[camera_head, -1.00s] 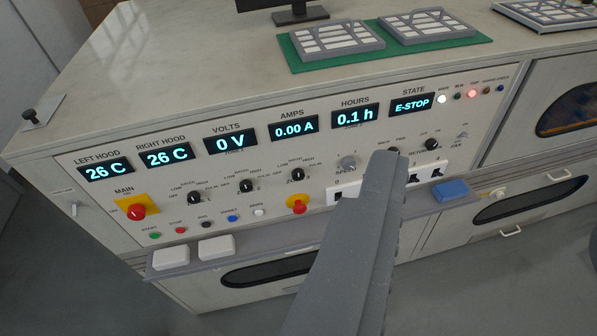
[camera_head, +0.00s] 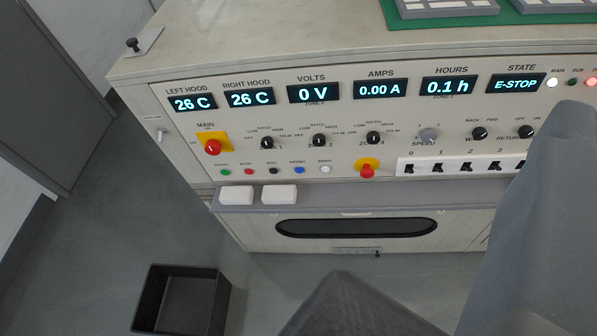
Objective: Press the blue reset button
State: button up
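The blue reset button (camera_head: 299,170) is a small round button in the lower row of the control panel (camera_head: 250,125). It sits between a black button (camera_head: 273,171) and a white button (camera_head: 325,169). Nothing touches or covers it. A large grey part of my arm (camera_head: 545,210) fills the right side of the view and hides the panel's right end. No gripper fingertips can be made out, so I cannot see whether the gripper is open or shut. The state display (camera_head: 515,84) reads E-STOP.
A red emergency knob on yellow (camera_head: 367,168) is right of the buttons, and a red main switch (camera_head: 213,147) is upper left. Two white blocks (camera_head: 236,195) (camera_head: 279,194) lie on the ledge below. A black bin (camera_head: 181,300) stands on the floor, with clear floor around it.

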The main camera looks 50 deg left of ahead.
grip_shut()
dwell(1.5)
